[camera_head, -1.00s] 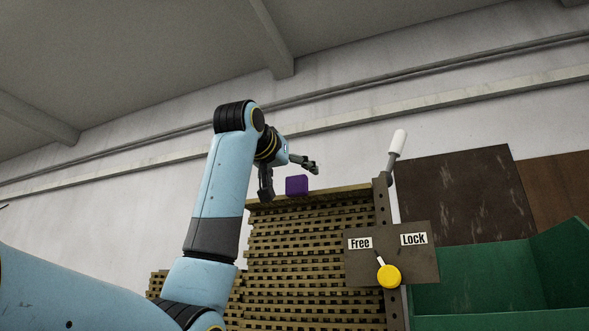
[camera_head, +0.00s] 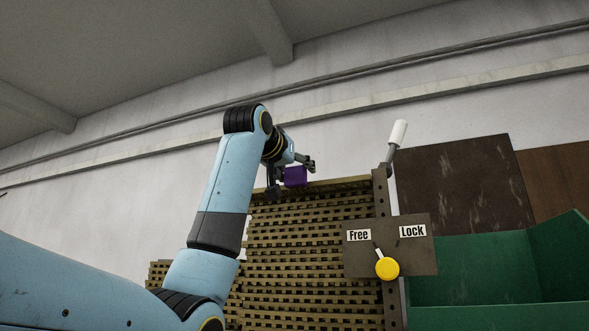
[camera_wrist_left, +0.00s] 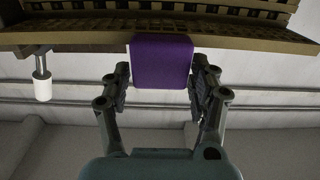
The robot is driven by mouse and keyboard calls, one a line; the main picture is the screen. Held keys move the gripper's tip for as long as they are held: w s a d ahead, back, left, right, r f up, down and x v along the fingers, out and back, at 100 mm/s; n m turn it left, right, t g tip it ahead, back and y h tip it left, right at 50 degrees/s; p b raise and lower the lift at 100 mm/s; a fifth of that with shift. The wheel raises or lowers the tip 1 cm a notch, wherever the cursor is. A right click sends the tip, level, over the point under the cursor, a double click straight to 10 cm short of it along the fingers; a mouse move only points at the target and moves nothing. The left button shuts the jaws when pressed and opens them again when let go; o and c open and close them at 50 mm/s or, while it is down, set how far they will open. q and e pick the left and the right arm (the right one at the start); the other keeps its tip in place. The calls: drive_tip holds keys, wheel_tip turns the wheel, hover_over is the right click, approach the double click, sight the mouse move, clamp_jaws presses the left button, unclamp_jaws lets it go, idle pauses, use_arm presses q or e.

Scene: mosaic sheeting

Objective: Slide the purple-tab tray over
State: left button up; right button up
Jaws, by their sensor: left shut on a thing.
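The purple tab (camera_head: 296,178) sticks out from the edge of the top tray (camera_head: 345,184) in a tall stack of brownish, slotted trays. My left gripper (camera_head: 291,178) is at the tab, one finger on each side, shut on it. In the left wrist view the tab (camera_wrist_left: 162,62) sits between the two fingers of the gripper (camera_wrist_left: 162,80), against the tray's edge (camera_wrist_left: 65,40). My right gripper is in neither view.
A post with a white-gripped handle (camera_head: 398,133) stands right of the stack. A brown plate (camera_head: 415,262) on it reads "Free" and "Lock"; its yellow-knobbed lever (camera_head: 387,268) tilts toward "Free". A green bin (camera_head: 470,270) stands at the right.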

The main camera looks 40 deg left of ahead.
use_arm(q)
drive_tip(key=c, duration=0.4)
drive_tip(key=shift+x, duration=2.85)
drive_tip(key=o, duration=1.5)
drive_tip(key=v, duration=1.2)
drive_tip(key=shift+s, duration=0.1)
